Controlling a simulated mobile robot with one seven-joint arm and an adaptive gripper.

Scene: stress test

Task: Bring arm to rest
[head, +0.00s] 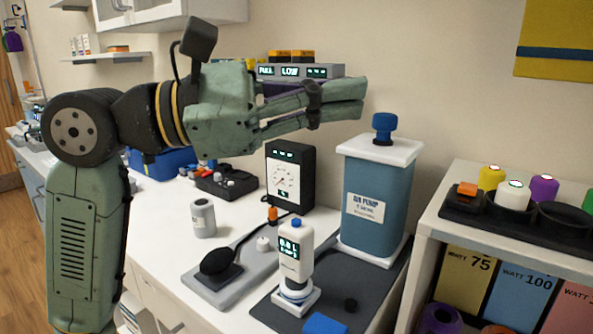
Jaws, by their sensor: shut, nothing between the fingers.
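My arm rises at the left of the head view and bends over to the right above the counter. My gripper (357,98) is at its end, in the air, pointing right. Its fingers are closed together and hold nothing. The fingertips are left of the blue knob on the air pump (364,210) and apart from it in the picture. The arm hides part of the wall and the back of the counter.
A shelf unit (450,226) with colored knobs is at right. A display unit (325,71) is behind the gripper.

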